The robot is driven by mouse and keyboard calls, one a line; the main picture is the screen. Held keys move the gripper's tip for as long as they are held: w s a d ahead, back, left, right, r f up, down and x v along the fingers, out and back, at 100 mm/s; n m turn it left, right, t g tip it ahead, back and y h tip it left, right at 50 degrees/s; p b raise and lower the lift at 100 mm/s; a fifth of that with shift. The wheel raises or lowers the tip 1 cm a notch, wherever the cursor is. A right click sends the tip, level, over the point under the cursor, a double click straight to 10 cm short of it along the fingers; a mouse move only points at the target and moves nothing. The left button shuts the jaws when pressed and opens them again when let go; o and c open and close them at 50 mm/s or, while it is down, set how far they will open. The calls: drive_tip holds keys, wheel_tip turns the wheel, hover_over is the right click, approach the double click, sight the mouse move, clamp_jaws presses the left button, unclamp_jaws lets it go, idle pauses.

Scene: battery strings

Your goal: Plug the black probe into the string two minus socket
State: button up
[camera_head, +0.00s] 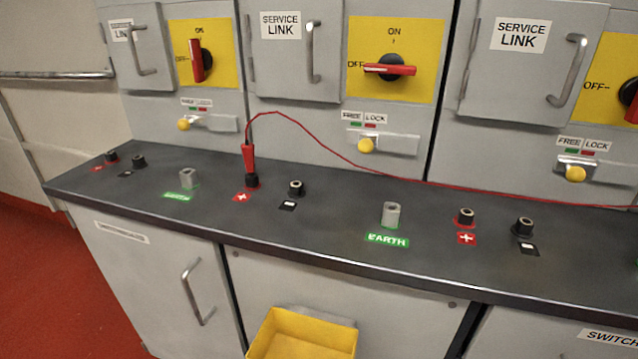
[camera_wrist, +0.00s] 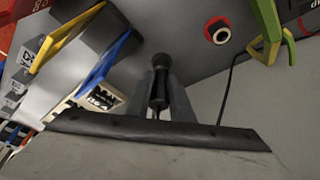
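The black probe (camera_wrist: 159,88) stands between the two grey fingers of my gripper (camera_wrist: 160,82) in the wrist view, with its wider black end pointing up the picture. My gripper is shut on it. My gripper and the black probe do not show in the head view. In the head view, the middle minus socket (camera_head: 296,188) is a black post with an open top, beside a black label. No string number is readable there. The red probe (camera_head: 248,158) stands in the middle plus socket (camera_head: 252,181), left of that minus socket.
Plus and minus sockets also stand at the left (camera_head: 138,162) and right (camera_head: 525,227) of the dark bench (camera_head: 340,235). Grey earth posts (camera_head: 391,214) stand between groups. A red cable (camera_head: 345,152) arches behind the sockets. A red-ringed socket (camera_wrist: 218,31) and thin dark cable (camera_wrist: 227,85) show in the wrist view.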

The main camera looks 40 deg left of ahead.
drive_tip(key=shift+r, duration=1.85)
clamp_jaws()
idle(0.3)
drive_tip(key=shift+r, duration=2.45)
